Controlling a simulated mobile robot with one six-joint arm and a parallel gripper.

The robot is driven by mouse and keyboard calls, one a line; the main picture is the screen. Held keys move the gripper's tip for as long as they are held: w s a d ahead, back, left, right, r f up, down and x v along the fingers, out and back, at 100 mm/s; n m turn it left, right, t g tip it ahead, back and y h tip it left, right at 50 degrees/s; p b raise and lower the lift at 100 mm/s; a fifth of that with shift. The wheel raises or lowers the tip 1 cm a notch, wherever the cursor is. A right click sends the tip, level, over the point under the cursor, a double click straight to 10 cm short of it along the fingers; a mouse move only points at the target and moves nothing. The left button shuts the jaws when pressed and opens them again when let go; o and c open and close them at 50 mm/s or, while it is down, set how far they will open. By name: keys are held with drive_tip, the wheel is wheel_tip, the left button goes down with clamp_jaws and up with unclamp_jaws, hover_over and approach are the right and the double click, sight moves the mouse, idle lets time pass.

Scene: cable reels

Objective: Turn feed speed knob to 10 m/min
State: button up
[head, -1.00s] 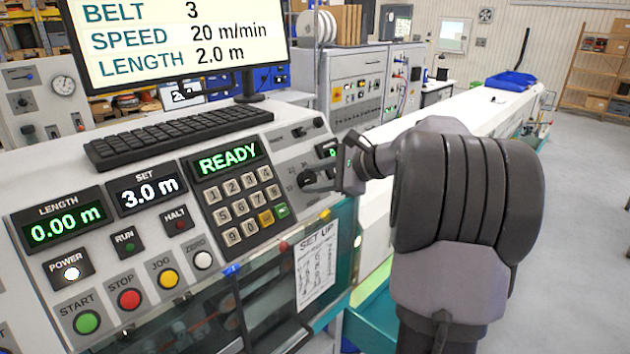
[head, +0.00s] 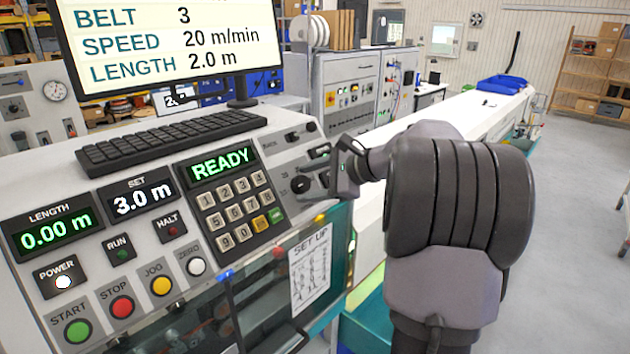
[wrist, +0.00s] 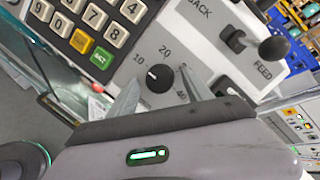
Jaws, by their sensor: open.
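The feed speed knob (wrist: 159,77) is black and round with a white mark. It sits on a pale panel among the numbers 10, 20 and 40. Its mark points to the upper left in the wrist view, toward the 10. The knob also shows in the head view (head: 301,184), just left of my gripper (head: 326,180). In the wrist view my gripper (wrist: 159,77) is open, with one finger on each side of the knob and visible gaps between.
A lever marked BACK and FEED (wrist: 260,44) stands above the knob. A keypad (head: 236,206) is to its left. The monitor (head: 170,45) reads SPEED 20 m/min. A small display (head: 320,151) is partly visible close to my gripper.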

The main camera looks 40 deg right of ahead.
drive_tip(key=p+v, duration=0.2)
drive_tip(key=v, duration=1.5)
drive_tip(key=shift+s, duration=0.1)
drive_tip(key=w+a+f+n+g+b, duration=0.1)
drive_tip(key=a+f+n+g+b, duration=0.25)
drive_tip(key=a+f, duration=0.65)
drive_tip(key=w+a+f+n+g+b, duration=0.15)
drive_tip(key=a+f+n+b, duration=0.3)
drive_tip(key=a, duration=1.25)
drive_tip(key=s+a+f+n+g+h+b, duration=0.1)
drive_tip(key=s+a+f+n+b, duration=0.6)
drive_tip(key=s+a+f+n, duration=0.4)
wheel_tip(320, 180, down, 3)
drive_tip(key=shift+s+a+r+h, duration=0.1)
drive_tip(key=shift+s+a+h, duration=0.2)
drive_tip(key=shift+s+a, duration=0.6)
